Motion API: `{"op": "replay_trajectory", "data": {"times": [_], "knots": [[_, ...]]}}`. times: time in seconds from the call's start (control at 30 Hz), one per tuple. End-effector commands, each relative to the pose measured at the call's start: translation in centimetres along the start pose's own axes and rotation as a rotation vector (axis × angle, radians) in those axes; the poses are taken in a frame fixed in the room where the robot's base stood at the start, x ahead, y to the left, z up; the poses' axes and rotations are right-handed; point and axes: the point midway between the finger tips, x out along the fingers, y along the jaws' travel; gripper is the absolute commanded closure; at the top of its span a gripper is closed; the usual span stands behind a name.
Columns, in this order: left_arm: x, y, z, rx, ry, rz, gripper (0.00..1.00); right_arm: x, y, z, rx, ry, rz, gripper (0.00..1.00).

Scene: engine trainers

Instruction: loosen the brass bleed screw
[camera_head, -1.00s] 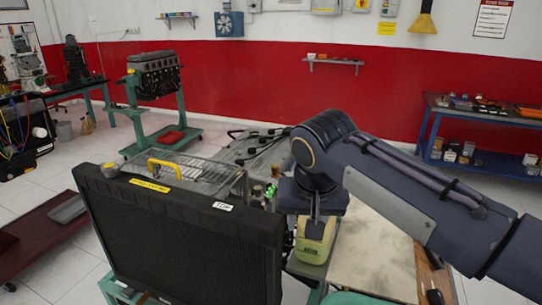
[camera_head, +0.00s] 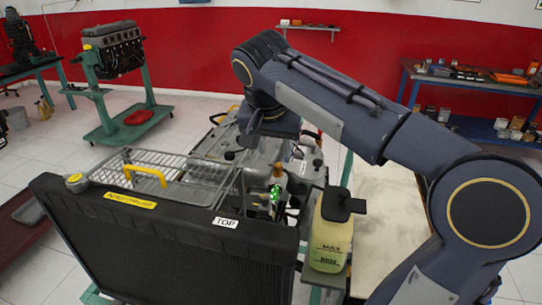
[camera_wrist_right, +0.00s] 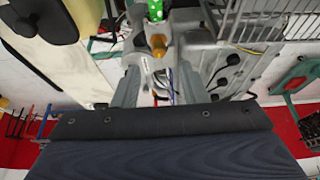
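The brass bleed screw (camera_wrist_right: 158,44) shows in the right wrist view as a small brass-coloured fitting, just below a bright green part (camera_wrist_right: 155,10). In the head view a brass-coloured tip (camera_head: 279,171) stands above the green part (camera_head: 276,194), behind the radiator's right end. My right gripper (camera_wrist_right: 157,72) is open and empty; its two grey fingers stand either side of the line to the screw, apart from it. In the head view my right wrist (camera_head: 268,124) hangs just above and behind the fitting, and its fingertips are mostly hidden. My left gripper is not in view.
The black radiator (camera_head: 160,245) fills the front left. A yellowish coolant tank (camera_head: 325,238) with a black cap stands right of the fitting. A wire basket (camera_head: 190,172) lies behind the radiator. A pale board (camera_head: 385,200) lies bare at right.

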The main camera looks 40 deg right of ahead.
Motion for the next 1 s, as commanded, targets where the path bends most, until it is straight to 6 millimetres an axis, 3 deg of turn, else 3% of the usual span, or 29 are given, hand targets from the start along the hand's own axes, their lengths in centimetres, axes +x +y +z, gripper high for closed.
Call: {"op": "replay_trajectory", "data": {"times": [0.3,0.7,1.0], "knots": [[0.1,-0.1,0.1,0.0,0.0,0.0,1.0,4.8,0.1,0.0,0.0,-0.002,0.002,0.61],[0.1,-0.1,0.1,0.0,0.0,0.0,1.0,5.8,0.0,0.0,0.0,0.0,-0.001,0.61],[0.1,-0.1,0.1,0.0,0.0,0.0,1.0,5.7,0.0,0.0,-0.001,0.0,-0.001,1.0]]}}
